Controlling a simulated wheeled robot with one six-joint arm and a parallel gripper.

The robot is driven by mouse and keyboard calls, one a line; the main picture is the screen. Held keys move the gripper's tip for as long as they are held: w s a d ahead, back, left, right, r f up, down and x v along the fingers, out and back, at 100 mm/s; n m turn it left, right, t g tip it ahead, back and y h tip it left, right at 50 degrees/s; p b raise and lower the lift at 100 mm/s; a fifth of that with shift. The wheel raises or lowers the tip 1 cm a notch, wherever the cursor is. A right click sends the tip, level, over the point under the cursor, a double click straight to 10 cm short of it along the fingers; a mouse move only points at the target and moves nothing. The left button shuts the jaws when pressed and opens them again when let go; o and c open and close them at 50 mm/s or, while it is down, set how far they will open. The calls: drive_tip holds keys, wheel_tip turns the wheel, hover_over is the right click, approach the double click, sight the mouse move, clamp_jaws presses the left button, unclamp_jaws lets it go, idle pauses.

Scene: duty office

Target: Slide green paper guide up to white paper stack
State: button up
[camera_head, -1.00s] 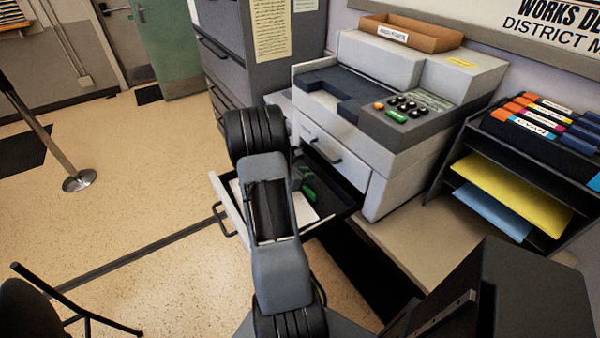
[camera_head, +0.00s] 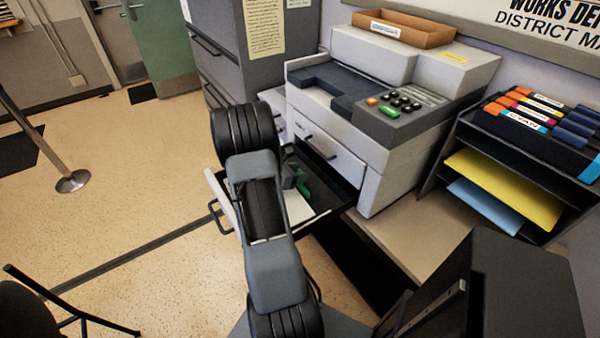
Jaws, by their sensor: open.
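The green paper guide (camera_head: 304,191) stands inside the printer's pulled-out drawer (camera_head: 328,203). The white paper stack (camera_head: 296,209) lies in the same drawer, left of and nearer than the guide. My arm covers much of the stack, and I cannot tell how wide the gap between stack and guide is. My gripper (camera_head: 293,178) shows only in part past my arm, over the drawer close to the guide. It is open; its fingertips, and whether they touch the guide, are hidden.
A drawer handle (camera_head: 216,216) sticks out at the left. A black file rack (camera_head: 450,185) with folders stands at the right. A post (camera_head: 72,181) and open floor are to the left.

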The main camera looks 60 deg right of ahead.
drive_tip(key=v, duration=1.3)
drive_tip(key=shift+f, duration=0.1)
drive_tip(key=x, duration=1.5)
drive_tip(key=shift+s+d, duration=0.15)
drive_tip(key=shift+d, duration=0.2)
clamp_jaws()
